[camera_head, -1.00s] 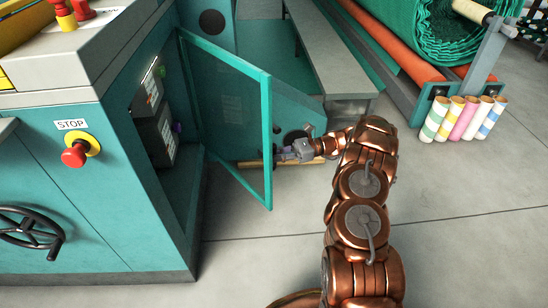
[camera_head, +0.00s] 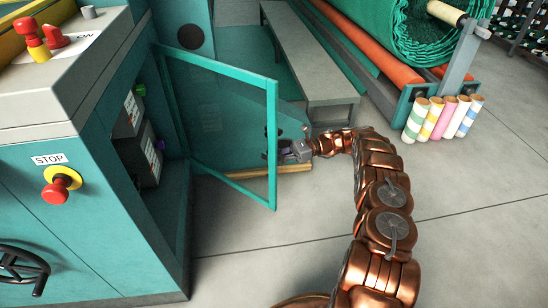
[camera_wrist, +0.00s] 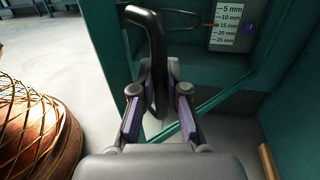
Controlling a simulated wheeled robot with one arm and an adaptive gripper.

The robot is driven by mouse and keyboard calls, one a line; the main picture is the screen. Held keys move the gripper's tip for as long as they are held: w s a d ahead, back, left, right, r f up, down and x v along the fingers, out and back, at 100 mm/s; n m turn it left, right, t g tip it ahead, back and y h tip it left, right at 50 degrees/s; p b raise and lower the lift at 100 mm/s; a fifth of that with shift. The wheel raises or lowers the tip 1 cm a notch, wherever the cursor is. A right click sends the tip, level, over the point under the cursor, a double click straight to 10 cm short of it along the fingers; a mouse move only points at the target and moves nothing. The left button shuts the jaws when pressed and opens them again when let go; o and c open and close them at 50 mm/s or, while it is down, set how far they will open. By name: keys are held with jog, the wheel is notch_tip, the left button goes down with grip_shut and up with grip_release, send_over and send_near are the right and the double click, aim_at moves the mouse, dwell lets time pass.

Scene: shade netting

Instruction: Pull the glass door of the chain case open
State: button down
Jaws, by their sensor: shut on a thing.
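The glass door (camera_head: 273,130) has a teal frame and stands swung out from the chain case (camera_head: 175,215) in the teal machine. Its hinge side is at the left. My gripper (camera_head: 280,152) is at the door's free edge, partly seen through the glass. In the wrist view, my gripper (camera_wrist: 160,85) is shut on a black bent handle (camera_wrist: 153,40), which rises between the two fingers. The door frame (camera_wrist: 105,40) also shows behind the handle. Inside the open case are dark boxes with labels (camera_head: 150,160).
A grey bench (camera_head: 315,60) stands behind the door. A wooden strip (camera_head: 270,172) lies on the floor near the gripper. Several coloured tubes (camera_head: 445,118) stand at the right by the netting roll (camera_head: 375,25). The grey floor at front right (camera_head: 480,240) is clear.

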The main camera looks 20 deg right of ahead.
jog(key=shift+w+d+r, duration=0.1)
jog(key=shift+w+d, duration=0.15)
jog(key=shift+w, duration=0.4)
jog(key=shift+p, duration=0.3)
jog(key=c, duration=1.4)
grip_release()
jog(key=shift+w, duration=0.1)
jog(key=shift+c, duration=0.2)
jog(key=shift+o, duration=1.3)
jog(key=shift+d, duration=0.3)
